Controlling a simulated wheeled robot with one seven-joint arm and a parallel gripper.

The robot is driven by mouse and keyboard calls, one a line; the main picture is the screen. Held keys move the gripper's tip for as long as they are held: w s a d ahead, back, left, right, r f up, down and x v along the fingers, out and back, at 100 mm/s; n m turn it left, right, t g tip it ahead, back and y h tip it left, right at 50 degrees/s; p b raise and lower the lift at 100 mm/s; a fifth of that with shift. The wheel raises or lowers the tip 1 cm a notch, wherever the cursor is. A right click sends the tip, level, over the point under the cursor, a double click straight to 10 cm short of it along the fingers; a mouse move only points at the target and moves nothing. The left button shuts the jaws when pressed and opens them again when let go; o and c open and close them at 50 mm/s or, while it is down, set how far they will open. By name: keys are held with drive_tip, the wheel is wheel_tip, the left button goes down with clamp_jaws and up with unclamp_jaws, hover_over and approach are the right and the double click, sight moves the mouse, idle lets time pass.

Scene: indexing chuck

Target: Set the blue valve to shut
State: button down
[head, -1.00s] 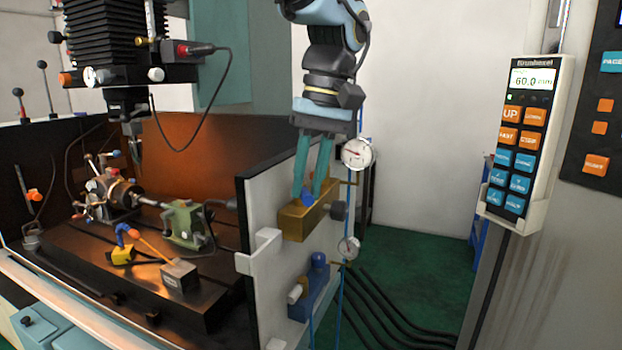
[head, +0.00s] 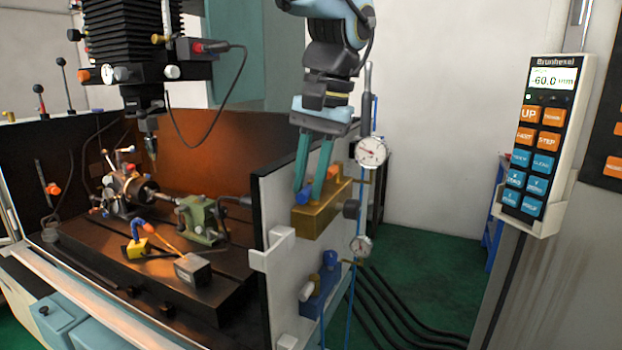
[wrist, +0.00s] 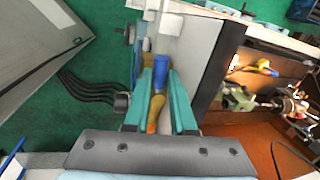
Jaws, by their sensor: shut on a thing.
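The blue valve handle (head: 304,196) sits on top of a brass valve block (head: 334,208) fixed to the pale side panel. My gripper (head: 308,196) reaches down from above, its two teal fingers closed around the blue handle. In the wrist view the handle (wrist: 161,66) shows between the fingertips (wrist: 162,80), with part of the brass block (wrist: 155,115) behind. The fingers hide part of the handle, so its exact angle is hard to read.
A dial gauge (head: 371,152) stands close right of my gripper, with a smaller gauge (head: 360,246) below. A blue unit (head: 322,290) hangs under the brass block.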

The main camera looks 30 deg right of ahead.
idle(0.3)
drive_tip(key=c, duration=0.8)
unclamp_jaws()
drive_tip(key=shift+o, duration=0.2)
